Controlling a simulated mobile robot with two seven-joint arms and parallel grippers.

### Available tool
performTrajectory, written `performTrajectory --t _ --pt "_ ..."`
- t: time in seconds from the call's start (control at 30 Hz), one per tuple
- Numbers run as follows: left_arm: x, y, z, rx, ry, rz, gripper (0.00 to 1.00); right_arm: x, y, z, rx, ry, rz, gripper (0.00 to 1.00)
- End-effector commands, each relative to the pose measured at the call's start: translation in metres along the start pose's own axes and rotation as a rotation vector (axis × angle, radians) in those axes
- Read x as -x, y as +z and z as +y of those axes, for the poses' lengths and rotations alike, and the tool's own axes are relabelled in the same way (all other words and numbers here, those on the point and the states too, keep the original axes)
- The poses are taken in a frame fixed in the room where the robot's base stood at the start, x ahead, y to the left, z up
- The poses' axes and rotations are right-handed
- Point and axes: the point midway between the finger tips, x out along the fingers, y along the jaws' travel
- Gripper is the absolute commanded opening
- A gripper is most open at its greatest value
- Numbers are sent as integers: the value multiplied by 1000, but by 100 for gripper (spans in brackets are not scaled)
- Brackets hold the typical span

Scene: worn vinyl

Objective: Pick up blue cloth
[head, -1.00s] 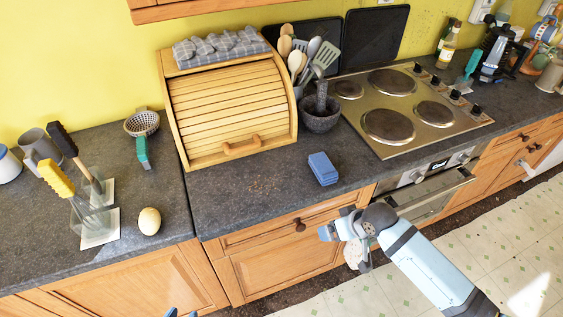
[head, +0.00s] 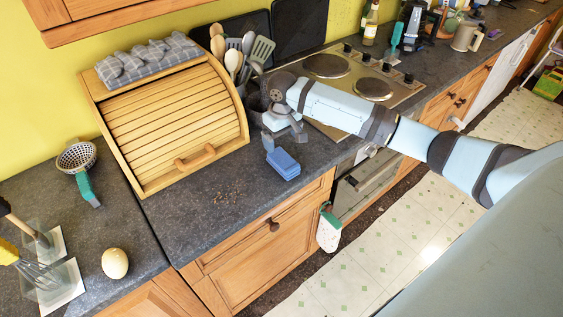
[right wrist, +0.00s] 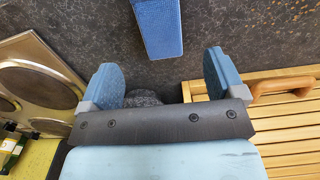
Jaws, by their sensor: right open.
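The blue cloth (head: 283,163) is a small folded block lying on the dark countertop, in front of the wooden bread box and near the counter's front edge. It also shows at the top of the right wrist view (right wrist: 158,25). My right gripper (head: 284,132) is above the counter just behind the cloth, apart from it. In the right wrist view its two blue fingers (right wrist: 160,82) stand wide apart with nothing between them, and the cloth lies beyond the fingertips. My left gripper does not show.
The bread box (head: 170,125) stands left of the cloth. The stove (head: 345,80) is to the right. A utensil pot (head: 240,85) and a partly hidden mortar (head: 255,103) stand behind my right gripper. Counter around the cloth is mostly clear.

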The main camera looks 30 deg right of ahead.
Motion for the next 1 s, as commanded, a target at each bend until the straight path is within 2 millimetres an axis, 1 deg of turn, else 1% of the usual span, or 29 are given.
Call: performTrajectory --t 0.03,0.1,0.2,0.37,0.53,0.63,0.73,0.97,1.0 --pt "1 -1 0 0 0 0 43 -10 1 0 -1 0 -3 88" --pt "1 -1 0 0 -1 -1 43 -21 0 0 -1 1 -1 88" --pt "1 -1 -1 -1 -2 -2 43 -30 0 0 0 0 0 88" --pt "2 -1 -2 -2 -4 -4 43 -40 2 0 1 0 0 88" --pt "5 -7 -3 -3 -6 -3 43 -65 6 1 1 1 -1 88" --pt "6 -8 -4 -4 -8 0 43 -79 6 0 1 0 1 88" --pt "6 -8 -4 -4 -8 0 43 -85 6 1 1 1 2 88" --pt "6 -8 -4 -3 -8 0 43 -87 6 1 2 0 3 88" --pt "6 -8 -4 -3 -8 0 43 -87 6 1 1 1 2 79"
